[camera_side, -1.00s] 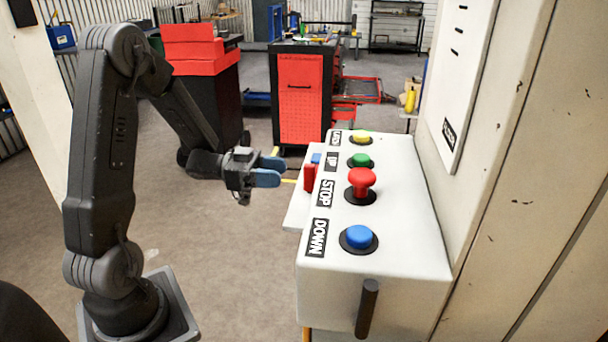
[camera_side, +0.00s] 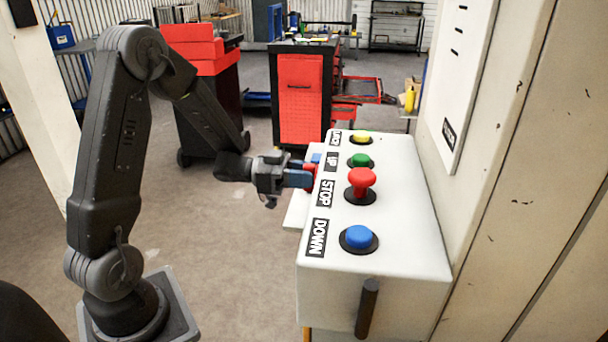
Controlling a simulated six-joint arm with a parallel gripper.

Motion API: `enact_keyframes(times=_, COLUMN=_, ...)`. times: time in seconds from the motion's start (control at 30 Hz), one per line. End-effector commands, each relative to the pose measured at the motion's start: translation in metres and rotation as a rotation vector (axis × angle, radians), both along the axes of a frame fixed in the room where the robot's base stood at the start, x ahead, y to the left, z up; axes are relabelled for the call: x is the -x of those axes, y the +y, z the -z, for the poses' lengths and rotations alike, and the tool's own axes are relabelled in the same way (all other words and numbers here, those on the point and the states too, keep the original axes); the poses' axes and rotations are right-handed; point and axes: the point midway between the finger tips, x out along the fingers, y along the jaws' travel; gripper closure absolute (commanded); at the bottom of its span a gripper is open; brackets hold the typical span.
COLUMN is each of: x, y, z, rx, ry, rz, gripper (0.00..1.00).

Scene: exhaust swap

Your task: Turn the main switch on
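The red switch handle (camera_side: 310,174) is on the left side face of the white control box, below the STOP and UP labels. It is partly hidden behind my fingers.
The white control box (camera_side: 400,262) carries a yellow button (camera_side: 361,137), a green button (camera_side: 361,160), a red STOP button (camera_side: 361,181) and a blue DOWN button (camera_side: 358,237). A dark handle (camera_side: 367,308) sticks out in front. A beige column stands at right. The floor at left is open.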

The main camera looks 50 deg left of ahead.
Motion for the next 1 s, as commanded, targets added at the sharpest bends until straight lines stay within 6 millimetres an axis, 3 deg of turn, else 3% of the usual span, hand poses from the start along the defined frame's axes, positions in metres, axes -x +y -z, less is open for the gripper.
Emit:
enact_keyframes(times=0.23, x=0.0001, y=0.0001, z=0.0000, rx=0.000, ry=0.000, rz=0.000, gripper=0.99)
enact_keyframes(times=0.67, x=0.0006, y=-0.0003, z=-0.0001, rx=-0.047, ry=-0.049, rz=0.000, gripper=1.00)
enact_keyframes(times=1.0, x=0.0017, y=-0.0016, z=-0.0001, rx=-0.230, ry=-0.233, rz=0.000, gripper=1.00)
